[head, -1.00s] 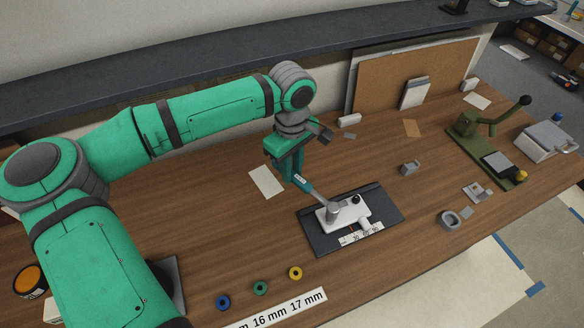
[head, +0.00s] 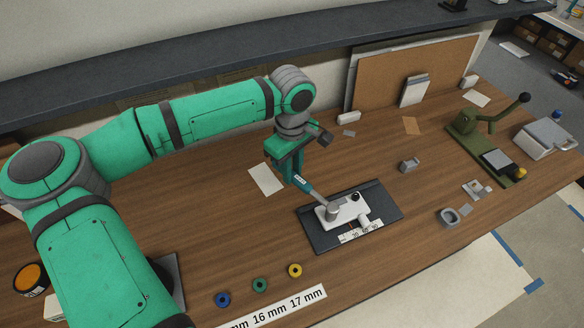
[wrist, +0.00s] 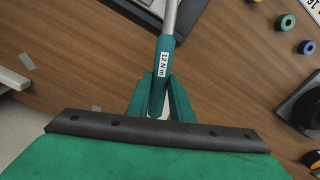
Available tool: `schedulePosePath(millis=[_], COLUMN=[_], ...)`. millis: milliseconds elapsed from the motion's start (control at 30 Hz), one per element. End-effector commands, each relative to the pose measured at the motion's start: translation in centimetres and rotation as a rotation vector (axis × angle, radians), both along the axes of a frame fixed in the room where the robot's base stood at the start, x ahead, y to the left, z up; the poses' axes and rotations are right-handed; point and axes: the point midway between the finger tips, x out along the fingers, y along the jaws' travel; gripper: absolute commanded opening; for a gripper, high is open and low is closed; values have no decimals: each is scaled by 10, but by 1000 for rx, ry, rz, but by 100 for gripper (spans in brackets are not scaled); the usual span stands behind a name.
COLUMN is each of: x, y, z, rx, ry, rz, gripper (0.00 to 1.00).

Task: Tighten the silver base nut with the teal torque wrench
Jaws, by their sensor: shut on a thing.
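My gripper (head: 291,172) is shut on the teal handle of the torque wrench (head: 304,187). In the wrist view the fingers of my gripper (wrist: 161,96) close around the handle, and the wrench (wrist: 165,55) carries a "12 N m" label. Its grey shaft runs down to the right in the head view, to a silver round head over the white fixture (head: 349,206). The silver base nut cannot be told apart from the wrench head there, so I cannot tell how the two meet. The wrist view cuts off the wrench's far end.
The fixture stands on a dark mat (head: 316,236) with a scale strip. Blue (head: 223,299), green (head: 260,285) and yellow (head: 295,270) rings lie in front, near a millimetre strip (head: 285,306). A green lever press (head: 480,140) stands at right. Wood around the mat is mostly clear.

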Motion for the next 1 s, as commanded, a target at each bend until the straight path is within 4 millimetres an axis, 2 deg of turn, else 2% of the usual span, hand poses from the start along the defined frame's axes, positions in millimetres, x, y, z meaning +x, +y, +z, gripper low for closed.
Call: schedulePosePath(millis=[400, 1000], x=[0, 1], y=[1, -1], z=[-11, -13], rx=[0, -1], ry=[0, -1], rz=[1, -7], gripper=[0, 0])
